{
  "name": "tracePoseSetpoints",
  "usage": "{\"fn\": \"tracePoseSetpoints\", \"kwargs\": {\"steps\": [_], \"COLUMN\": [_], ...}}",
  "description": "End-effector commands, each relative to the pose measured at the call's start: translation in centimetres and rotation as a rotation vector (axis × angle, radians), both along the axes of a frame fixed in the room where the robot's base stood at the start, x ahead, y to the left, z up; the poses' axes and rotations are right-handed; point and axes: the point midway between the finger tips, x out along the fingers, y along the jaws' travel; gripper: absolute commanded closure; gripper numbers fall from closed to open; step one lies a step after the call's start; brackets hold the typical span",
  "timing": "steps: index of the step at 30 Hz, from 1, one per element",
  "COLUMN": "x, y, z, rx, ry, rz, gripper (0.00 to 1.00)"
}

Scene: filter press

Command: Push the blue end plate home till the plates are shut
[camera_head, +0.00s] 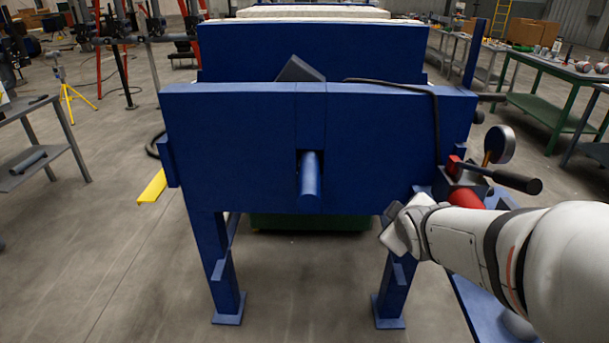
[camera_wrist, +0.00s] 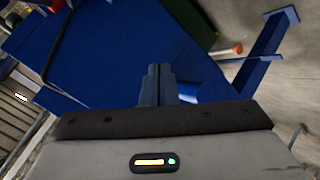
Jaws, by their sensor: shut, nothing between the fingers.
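A near blue plate on legs (camera_head: 240,130) fills the middle of the head view, with a blue rod (camera_head: 311,175) in its central slot. A second blue plate (camera_head: 380,50) stands upright behind it, in front of the pale plate stack (camera_head: 312,12). I cannot tell for certain which is the end plate, or see any gap at the stack. My gripper is at the near plate's lower right corner in the head view, its fingers hidden there. In the wrist view my gripper (camera_wrist: 160,72) is shut and empty, before a blue surface (camera_wrist: 130,40); contact cannot be told.
A red pump body (camera_head: 470,195) with a black-gripped lever (camera_head: 515,181) and a round gauge (camera_head: 498,143) sits right, close to my arm. A black hose (camera_head: 436,115) hangs over the near plate. Benches stand left and right. The floor left of the press is mostly clear.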

Motion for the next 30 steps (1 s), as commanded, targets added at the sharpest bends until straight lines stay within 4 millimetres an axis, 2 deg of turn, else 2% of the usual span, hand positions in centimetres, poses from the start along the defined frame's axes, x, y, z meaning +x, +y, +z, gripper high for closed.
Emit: {"fn": "tracePoseSetpoints", "kwargs": {"steps": [1,3,7,10,15,23,30], "x": [1.5,3.3,5.4,5.7,4.7,3.9,6.6], "y": [0.5,1.6,4.5,6.9,9.9,11.7,14.4], "z": [-2.4,-3.4,-5.4,-6.8,-8.3,-8.5,-8.4], "rx": [-0.051,-0.141,-0.288,-0.365,-0.424,-0.438,-0.437], "ry": [-0.054,-0.153,-0.343,-0.491,-0.699,-0.828,-0.832], "rz": [0.094,0.243,0.513,0.698,0.911,1.018,1.022], "gripper": [1.0,1.0,1.0,1.0,1.0,1.0,1.0]}}
